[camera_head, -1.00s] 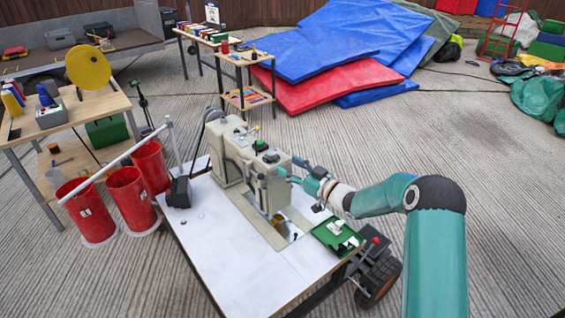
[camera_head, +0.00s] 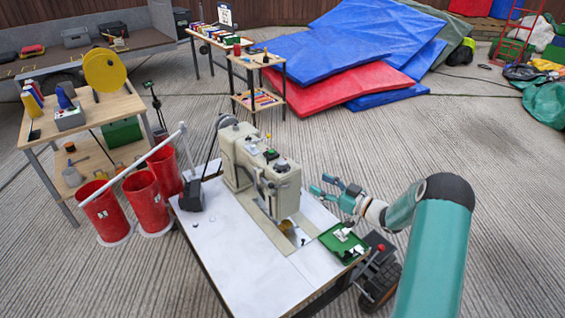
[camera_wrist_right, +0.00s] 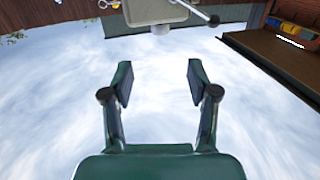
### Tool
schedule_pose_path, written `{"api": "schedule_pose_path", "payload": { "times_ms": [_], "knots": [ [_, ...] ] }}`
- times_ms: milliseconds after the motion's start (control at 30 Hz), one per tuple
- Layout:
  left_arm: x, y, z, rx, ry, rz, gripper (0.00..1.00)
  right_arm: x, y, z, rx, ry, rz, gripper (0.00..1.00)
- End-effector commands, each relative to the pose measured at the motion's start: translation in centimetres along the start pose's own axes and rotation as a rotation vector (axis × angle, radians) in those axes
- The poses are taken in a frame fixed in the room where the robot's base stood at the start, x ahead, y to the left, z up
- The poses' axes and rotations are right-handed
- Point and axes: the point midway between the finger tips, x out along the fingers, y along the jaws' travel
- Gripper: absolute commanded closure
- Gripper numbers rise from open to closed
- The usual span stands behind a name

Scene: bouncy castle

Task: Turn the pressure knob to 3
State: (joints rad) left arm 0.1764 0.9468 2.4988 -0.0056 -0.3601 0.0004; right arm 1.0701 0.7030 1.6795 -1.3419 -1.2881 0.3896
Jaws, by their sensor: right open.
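The cream sewing machine (camera_head: 262,165) stands on the white-topped table (camera_head: 232,250). Its top carries a dark green part (camera_head: 271,154) and a small yellow and red part; I cannot tell which part is the pressure knob, and no number is readable. My right gripper (camera_head: 321,184) is open and empty, to the right of the machine's head and apart from it. In the right wrist view its two fingers (camera_wrist_right: 157,82) are spread with nothing between them, and a pale part of the machine (camera_wrist_right: 155,10) shows at the top edge. My left gripper is out of view.
A green tray (camera_head: 331,241) with small white items lies at the table's right corner. Red bins (camera_head: 147,203) and a white bar stand to the left. A wooden table (camera_head: 92,115) holds a yellow disc (camera_head: 106,71). Blue and red mats (camera_head: 330,88) lie behind.

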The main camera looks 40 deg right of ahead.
Motion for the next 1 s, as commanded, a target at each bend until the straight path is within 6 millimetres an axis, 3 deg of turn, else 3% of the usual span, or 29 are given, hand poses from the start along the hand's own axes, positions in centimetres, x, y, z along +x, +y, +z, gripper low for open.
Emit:
{"api": "schedule_pose_path", "payload": {
  "times_ms": [600,800,1000],
  "knots": [
    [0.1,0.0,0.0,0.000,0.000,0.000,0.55,12.2,-0.1,0.1,0.000,0.002,-0.002,0.41],
    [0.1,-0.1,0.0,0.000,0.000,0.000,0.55,14.8,0.0,0.0,-0.001,0.001,0.000,0.41],
    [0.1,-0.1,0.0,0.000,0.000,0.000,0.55,15.6,0.1,0.0,0.001,0.000,0.002,0.41]
  ]
}}
